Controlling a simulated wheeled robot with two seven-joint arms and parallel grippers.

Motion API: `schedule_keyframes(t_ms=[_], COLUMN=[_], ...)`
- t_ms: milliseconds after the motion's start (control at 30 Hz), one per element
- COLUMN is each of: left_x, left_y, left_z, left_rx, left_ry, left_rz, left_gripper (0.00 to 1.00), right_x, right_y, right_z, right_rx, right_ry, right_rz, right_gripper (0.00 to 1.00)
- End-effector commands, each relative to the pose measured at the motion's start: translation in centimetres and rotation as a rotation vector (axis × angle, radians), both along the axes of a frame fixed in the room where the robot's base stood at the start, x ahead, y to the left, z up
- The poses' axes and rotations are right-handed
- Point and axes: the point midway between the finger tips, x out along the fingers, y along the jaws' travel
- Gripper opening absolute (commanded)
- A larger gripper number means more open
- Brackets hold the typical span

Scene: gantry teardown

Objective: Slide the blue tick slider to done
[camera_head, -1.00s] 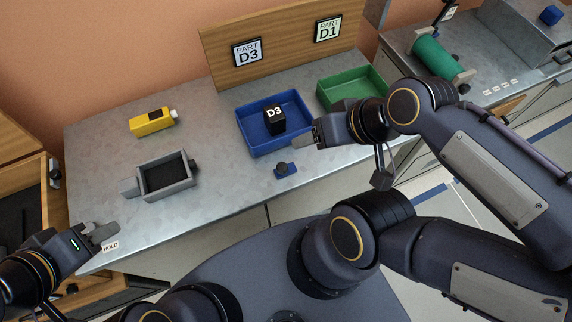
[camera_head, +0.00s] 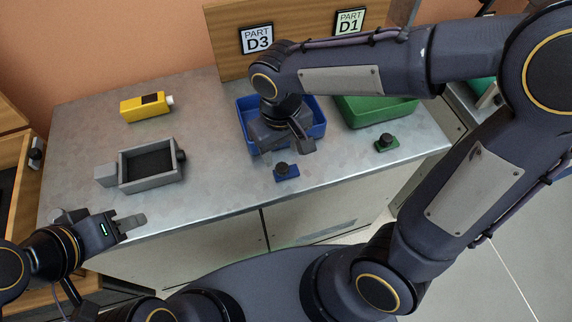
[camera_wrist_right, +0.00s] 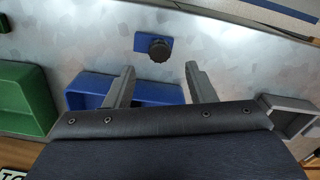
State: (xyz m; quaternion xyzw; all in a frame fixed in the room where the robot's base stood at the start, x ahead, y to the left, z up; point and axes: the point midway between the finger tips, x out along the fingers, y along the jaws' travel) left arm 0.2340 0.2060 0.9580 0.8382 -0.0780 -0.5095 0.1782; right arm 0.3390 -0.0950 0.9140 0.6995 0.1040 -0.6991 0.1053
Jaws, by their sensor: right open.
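The blue tick slider (camera_head: 286,173) is a small blue plate with a black round knob, lying near the front edge of the metal table, in front of the blue tray (camera_head: 318,128). It also shows in the right wrist view (camera_wrist_right: 140,43), knob up, ahead of the fingertips. My right gripper (camera_head: 304,143) points down behind the slider, over the front of the blue tray. In the right wrist view its two fingers (camera_wrist_right: 160,75) are apart with nothing between them. My left gripper (camera_head: 130,223) is at the table's front left edge; its finger gap cannot be made out.
A green tray (camera_head: 375,112) stands right of the blue one, with a green slider (camera_head: 386,143) in front. A grey mold box (camera_head: 150,168) and a yellow device (camera_head: 146,106) stand left. Signs D3 (camera_head: 257,38) and D1 (camera_head: 349,21) are on the back board. The middle of the table is clear.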

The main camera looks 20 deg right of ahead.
Motion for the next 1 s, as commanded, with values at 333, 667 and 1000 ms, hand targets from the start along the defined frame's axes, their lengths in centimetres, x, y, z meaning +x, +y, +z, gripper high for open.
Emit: schedule_keyframes(t_ms=[333, 667, 1000], left_x=[0.0, 0.0, 0.0], left_y=[0.0, 0.0, 0.0], left_z=[-0.7, -0.8, -0.8], left_rx=[0.0, 0.0, 0.0], left_ry=[0.0, 0.0, 0.0], left_rz=[0.0, 0.0, 0.0], left_gripper=[0.36, 0.36, 0.36], right_x=[-0.1, 0.0, 0.0], right_y=[-0.1, -0.1, -0.1], right_z=[-5.3, -6.2, -6.2], right_rx=[-0.001, 0.002, 0.002], right_ry=[0.003, 0.001, 0.001], right_rz=[0.0, -0.002, -0.002], right_gripper=[0.5, 0.5, 0.15])
